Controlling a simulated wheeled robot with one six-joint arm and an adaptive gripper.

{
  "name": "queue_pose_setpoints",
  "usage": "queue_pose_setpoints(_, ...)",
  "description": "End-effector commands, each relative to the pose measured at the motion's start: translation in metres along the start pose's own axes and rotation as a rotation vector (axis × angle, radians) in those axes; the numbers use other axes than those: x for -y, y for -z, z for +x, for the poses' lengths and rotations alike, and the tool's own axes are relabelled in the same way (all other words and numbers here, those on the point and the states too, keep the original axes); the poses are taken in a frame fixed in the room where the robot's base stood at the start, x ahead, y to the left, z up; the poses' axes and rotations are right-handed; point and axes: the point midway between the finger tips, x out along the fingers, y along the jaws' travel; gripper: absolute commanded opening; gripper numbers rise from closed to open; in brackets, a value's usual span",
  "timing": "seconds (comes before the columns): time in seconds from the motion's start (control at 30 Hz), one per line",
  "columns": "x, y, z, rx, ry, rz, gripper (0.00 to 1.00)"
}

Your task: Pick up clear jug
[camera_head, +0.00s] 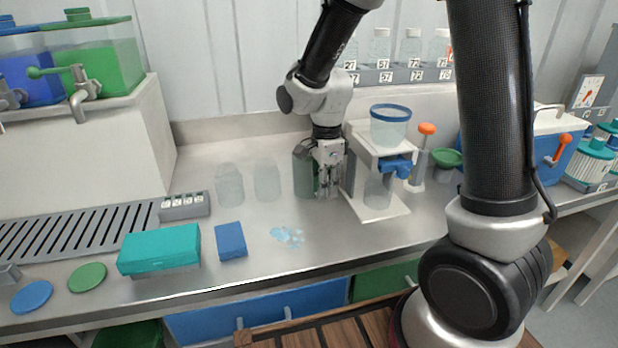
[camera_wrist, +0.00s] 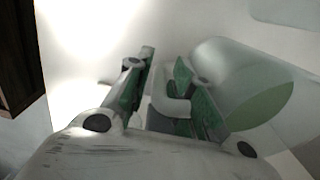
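A see-through jug (camera_head: 303,172) with a green tint stands on the steel counter, just left of my gripper (camera_head: 328,188) and partly hidden by it. In the wrist view the clear jug (camera_wrist: 235,75) lies to the right, with a green area at its near end. Its pale curved handle (camera_wrist: 176,105) sits between the two fingers of my gripper (camera_wrist: 168,82). The fingers are apart, with a visible gap on the left side of the handle. I cannot tell whether the right finger touches it.
Two clear jars (camera_head: 229,185) (camera_head: 266,181) stand left of the jug. A white stand (camera_head: 382,212) with a blue-rimmed vessel (camera_head: 390,125) is close on the right. A blue box (camera_head: 230,240), a teal box (camera_head: 160,248) and a light-blue puddle (camera_head: 287,236) lie in front.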

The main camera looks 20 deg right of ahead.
Motion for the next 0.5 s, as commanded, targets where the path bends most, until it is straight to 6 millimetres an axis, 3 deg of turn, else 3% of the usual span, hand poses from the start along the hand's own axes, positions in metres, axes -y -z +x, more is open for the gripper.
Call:
queue_pose_setpoints(0.1, -0.0002, -0.0002, 0.0115, 0.0, -0.001, -0.001, 0.23)
queue_pose_setpoints(0.33, 0.0001, -0.0003, 0.0131, 0.0, 0.001, -0.001, 0.23)
queue_pose_setpoints(0.5, 0.0001, -0.0003, 0.013, 0.0, 0.001, -0.002, 0.0)
